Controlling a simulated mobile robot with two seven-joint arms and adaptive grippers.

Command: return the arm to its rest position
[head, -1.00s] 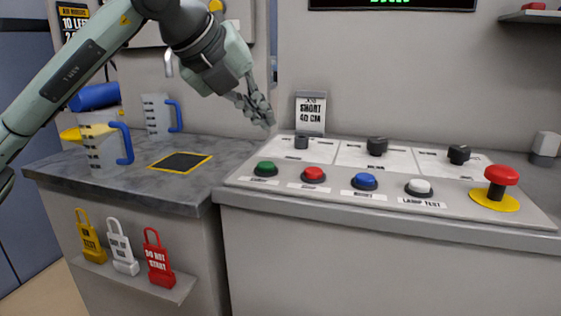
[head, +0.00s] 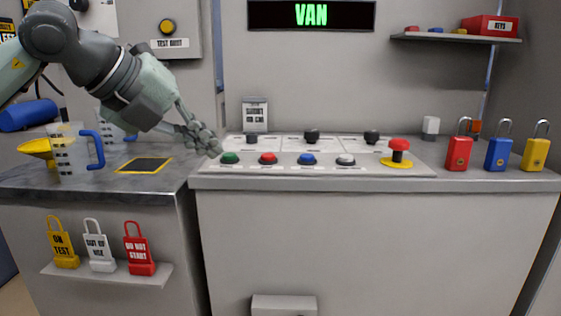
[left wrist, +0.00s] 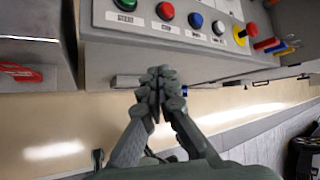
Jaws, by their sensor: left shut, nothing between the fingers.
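My left gripper (head: 212,149) is shut and empty. In the head view its fingertips appear just left of the green button (head: 230,158) on the control panel (head: 380,170). In the left wrist view the closed fingers (left wrist: 160,82) show against the cabinet's lower front, with the panel's buttons beyond; the red button (left wrist: 165,11) lies above them in the picture. No gap shows between the fingers. How far the fingertips are from the panel is hard to tell. My right gripper is not in view.
A jug with a blue handle (head: 72,158), a yellow funnel (head: 37,149) and a black pad (head: 145,165) are on the left counter, below my arm. Red (head: 459,152), blue (head: 498,153) and yellow (head: 536,153) padlocks stand right of the red stop knob (head: 399,146).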

